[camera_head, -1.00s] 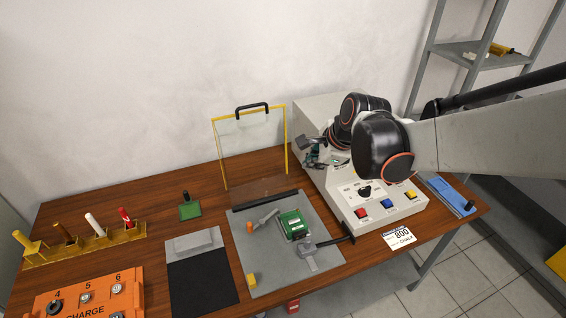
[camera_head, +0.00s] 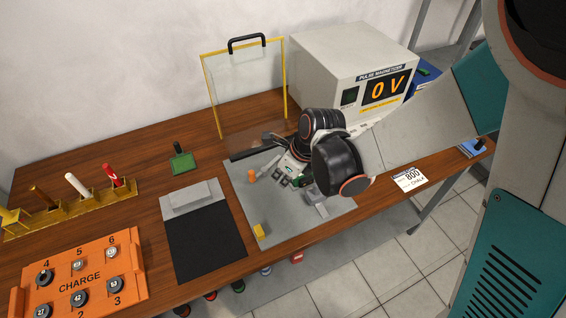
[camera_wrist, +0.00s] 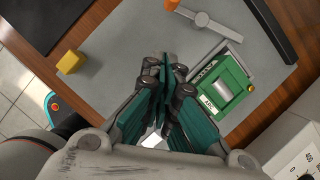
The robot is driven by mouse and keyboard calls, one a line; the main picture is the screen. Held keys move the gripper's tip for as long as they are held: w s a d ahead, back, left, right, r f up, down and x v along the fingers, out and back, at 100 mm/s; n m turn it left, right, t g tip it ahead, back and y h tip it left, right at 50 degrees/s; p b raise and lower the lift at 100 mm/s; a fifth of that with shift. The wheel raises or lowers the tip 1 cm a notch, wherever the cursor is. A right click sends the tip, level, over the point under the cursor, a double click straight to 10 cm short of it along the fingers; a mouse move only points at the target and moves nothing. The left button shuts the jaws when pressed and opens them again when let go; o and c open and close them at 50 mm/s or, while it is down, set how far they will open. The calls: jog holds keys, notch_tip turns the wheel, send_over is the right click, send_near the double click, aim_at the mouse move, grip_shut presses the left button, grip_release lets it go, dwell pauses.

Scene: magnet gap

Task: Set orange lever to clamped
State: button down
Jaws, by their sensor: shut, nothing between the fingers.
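The orange lever is a grey arm with an orange knob (camera_head: 251,176) on the grey plate (camera_head: 235,187). In the wrist view its grey arm (camera_wrist: 217,26) lies at the top, with the orange knob (camera_wrist: 172,5) cut by the upper edge. My gripper (camera_wrist: 166,75) is shut and empty over the plate, between the lever and me in the wrist view and apart from the lever. A green block fixture (camera_wrist: 222,90) sits right of my fingers. In the head view my wrist hides much of the fixture and the lever's arm.
A yellow block (camera_wrist: 70,62) sits on the plate. A clear shield with a yellow frame (camera_head: 204,95) stands behind it. The pulse magnetizer (camera_head: 345,50) reads 0 V at the back right. An orange charge box (camera_head: 125,235) and a black pad (camera_head: 205,245) lie left.

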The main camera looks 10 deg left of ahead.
jog(key=b+x, duration=0.1)
jog(key=x, duration=0.4)
jog(key=shift+f+b, duration=0.35)
jog(key=shift+b, duration=0.05)
jog(key=shift+w+a+r, duration=0.1)
jog(key=shift+w+a, duration=0.15)
jog(key=shift+a, duration=0.3)
jog(key=shift+w+a+r, duration=0.1)
jog(key=shift+w+a, duration=0.15)
jog(key=shift+a, duration=0.3)
jog(key=shift+w+a+r+b, duration=0.1)
jog(key=shift+w+a+b, duration=0.25)
jog(key=shift+a, duration=0.35)
jog(key=shift+a+b, duration=0.5)
jog(key=shift+a, duration=1)
jog(key=shift+d, duration=0.1)
